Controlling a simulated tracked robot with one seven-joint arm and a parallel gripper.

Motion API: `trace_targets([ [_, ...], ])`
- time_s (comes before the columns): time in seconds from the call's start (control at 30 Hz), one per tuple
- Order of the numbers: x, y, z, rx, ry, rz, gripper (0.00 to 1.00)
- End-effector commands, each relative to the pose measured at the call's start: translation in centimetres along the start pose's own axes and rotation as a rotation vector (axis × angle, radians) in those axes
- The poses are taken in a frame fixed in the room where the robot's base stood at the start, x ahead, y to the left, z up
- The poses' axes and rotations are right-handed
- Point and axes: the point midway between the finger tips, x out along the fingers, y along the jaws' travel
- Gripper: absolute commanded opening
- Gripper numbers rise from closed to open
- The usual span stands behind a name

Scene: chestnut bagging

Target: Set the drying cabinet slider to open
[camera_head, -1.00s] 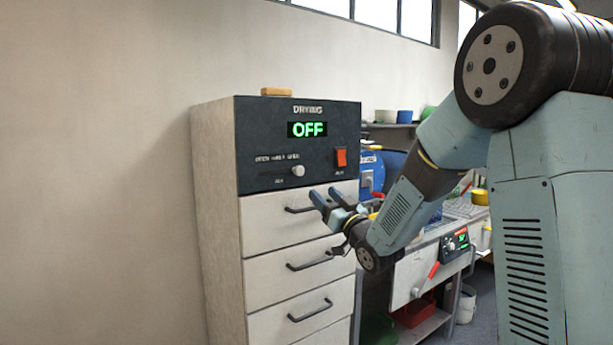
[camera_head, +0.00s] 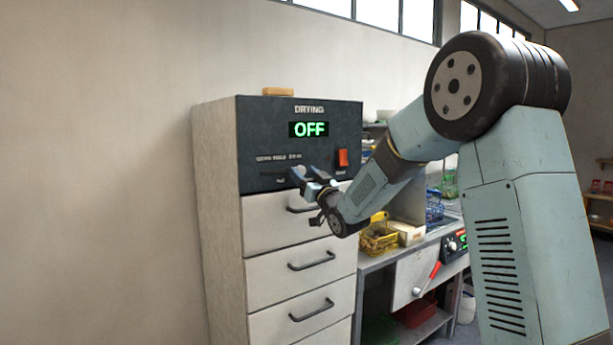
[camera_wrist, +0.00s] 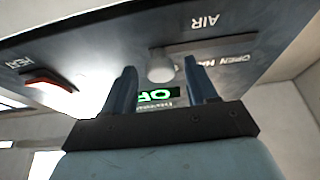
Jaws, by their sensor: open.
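The drying cabinet (camera_head: 222,200) stands at the left-centre in the head view, its dark panel (camera_head: 270,150) showing a green OFF display (camera_head: 309,129). My gripper (camera_head: 305,174) is open at the lower part of this panel. In the wrist view, which shows the panel upside down, the pale round slider knob (camera_wrist: 160,67) sits between the two fingers of my gripper (camera_wrist: 160,70), with gaps on both sides. The slot (camera_wrist: 215,47) runs from the knob towards the OPEN label (camera_wrist: 240,58). In the head view my fingers partly hide the knob.
A red HEAT switch (camera_head: 342,158) is right of the slider, also visible in the wrist view (camera_wrist: 50,85). Drawers with dark handles (camera_head: 311,261) are below. A bench with a yellow basket (camera_head: 378,240) stands to the right. A wooden block (camera_head: 278,91) lies on top.

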Motion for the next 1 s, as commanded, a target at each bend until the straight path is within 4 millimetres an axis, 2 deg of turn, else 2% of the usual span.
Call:
trace_targets([
  [0.13,-0.02,0.01,0.00,0.000,0.000,0.000,0.56],
  [0.7,-0.07,0.11,-0.01,0.000,0.000,0.002,0.01],
  [1.0,-0.10,0.21,-0.02,-0.001,0.000,0.003,0.00],
])
